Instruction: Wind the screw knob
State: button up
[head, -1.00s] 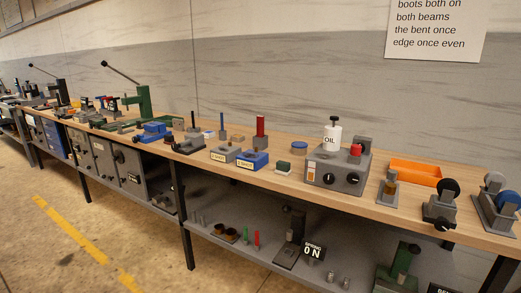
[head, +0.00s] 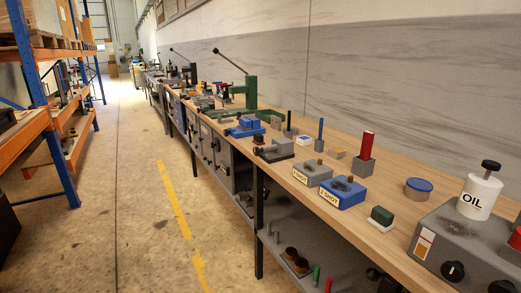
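I cannot tell for sure which part is the screw knob. A small dark clamp-like block (head: 274,149) with a round dark end at its left sits mid-bench. A blue vise-like block (head: 245,128) stands just beyond it. A grey box (head: 470,250) at the lower right has a round black knob (head: 453,271) on its front, and its right side is cut off by the frame. A white OIL can (head: 479,196) with a black knob on top stands on that box. My gripper is not in view.
The long wooden bench (head: 385,237) runs away along the wall, crowded with tools. Blue and grey Z SHOT blocks (head: 342,195) sit near its front edge. Orange and blue shelving (head: 45,110) stands at the left. The floor aisle (head: 140,190) between is clear.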

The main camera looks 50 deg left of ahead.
aim_at(256, 151)
jog(key=u, duration=2)
jog(key=i, duration=1.95)
jog(key=z, duration=0.6)
